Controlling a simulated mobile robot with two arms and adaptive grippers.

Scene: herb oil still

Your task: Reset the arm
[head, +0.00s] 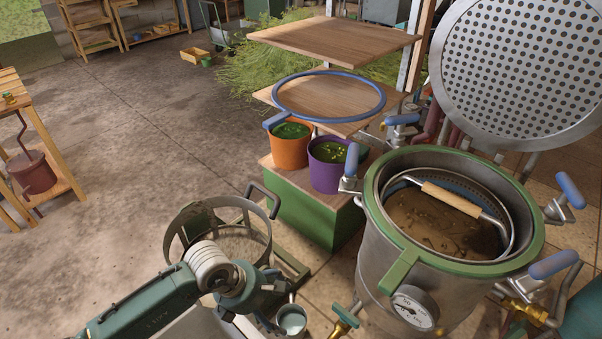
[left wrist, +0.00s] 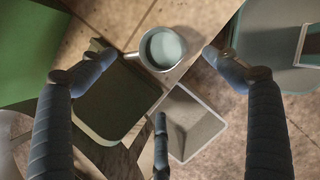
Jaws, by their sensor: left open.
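My left arm comes in from the bottom left of the head view. Its gripper (head: 262,292) hangs low in front of the round metal frame, left of the still. In the left wrist view the fingers of my left gripper (left wrist: 140,68) are spread wide with nothing between them. A small metal cup (left wrist: 162,48) lies beyond the fingertips, apart from them. The cup also shows in the head view (head: 292,319), just right of the gripper. My right gripper is not in view.
The open still (head: 388,250) with brown liquid, a gauge and blue-handled clamps stands right of the gripper. A round metal frame (head: 180,236) stands close behind my gripper. A green box (head: 310,215) bears orange and purple buckets.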

